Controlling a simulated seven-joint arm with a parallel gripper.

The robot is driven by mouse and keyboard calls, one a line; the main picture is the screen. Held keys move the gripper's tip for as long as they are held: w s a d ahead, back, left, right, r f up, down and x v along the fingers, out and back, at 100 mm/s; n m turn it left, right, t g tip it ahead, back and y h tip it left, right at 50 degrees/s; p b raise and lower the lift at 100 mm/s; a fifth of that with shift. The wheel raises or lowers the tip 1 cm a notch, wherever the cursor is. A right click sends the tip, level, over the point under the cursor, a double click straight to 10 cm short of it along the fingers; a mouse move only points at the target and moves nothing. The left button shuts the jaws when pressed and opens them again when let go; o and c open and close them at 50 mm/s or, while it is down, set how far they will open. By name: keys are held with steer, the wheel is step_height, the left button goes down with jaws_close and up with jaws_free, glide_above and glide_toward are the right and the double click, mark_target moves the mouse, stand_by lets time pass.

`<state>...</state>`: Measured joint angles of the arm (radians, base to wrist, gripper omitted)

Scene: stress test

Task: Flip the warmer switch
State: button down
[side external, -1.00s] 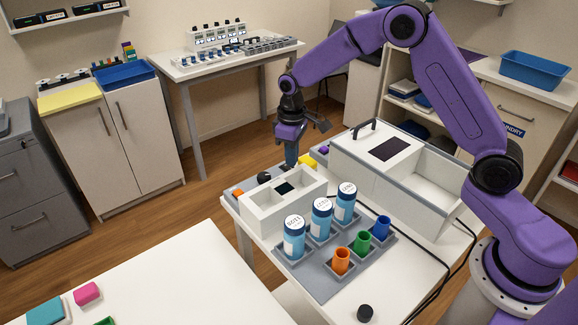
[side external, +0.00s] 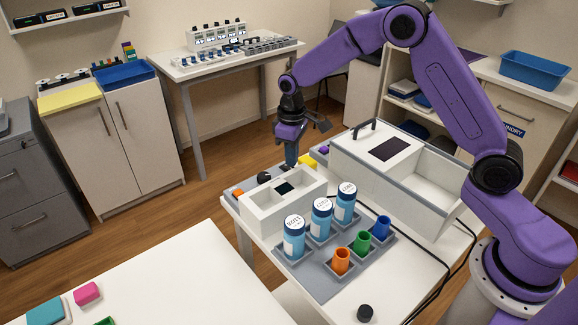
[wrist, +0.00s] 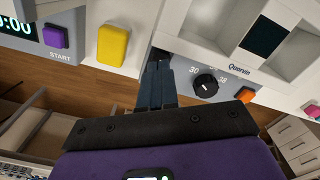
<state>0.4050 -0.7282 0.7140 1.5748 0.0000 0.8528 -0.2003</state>
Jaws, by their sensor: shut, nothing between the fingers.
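A white two-well unit (side external: 262,216) stands at the table's back left edge; it looks like the warmer. In the wrist view its front panel (wrist: 187,80) has a black dial (wrist: 206,85) with "30" beside it and an orange switch (wrist: 245,94) farther right. The orange switch also shows in the side view (side external: 238,192). My gripper (side external: 291,163) is shut and empty, pointing down by the unit's panel. In the wrist view its fingertips (wrist: 159,66) are left of the dial, between it and a yellow block (wrist: 113,45). I cannot tell whether the fingertips touch anything.
A larger white box (side external: 350,160) with a handled lid stands to the right, with a yellow block and a purple START button (wrist: 55,36) on its panel side. Blue bottles (side external: 321,218) and coloured tubes (side external: 362,242) stand in a grey rack in front. Floor lies beyond the table edge.

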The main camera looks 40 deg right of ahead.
steer(key=shift+f, duration=1)
stand_by(0.8)
steer(key=shift+r, duration=3.55)
steer(key=s+a+r+n, duration=0.1)
steer(key=s+r+n, duration=0.15)
steer(key=s, duration=1.05)
steer(key=s+a+r+n, duration=0.15)
steer(key=s+r, duration=0.25)
steer(key=s, duration=1)
steer(key=s+d+f+n, duration=0.1)
steer(key=s+d+n, duration=0.1)
steer(key=s+d, duration=0.3)
steer(key=s, duration=0.4)
steer(key=shift+s+d+f+n, duration=0.15)
steer(key=shift+s+d+n, duration=0.15)
steer(key=shift+s, duration=0.1)
steer(key=shift+w, duration=0.1)
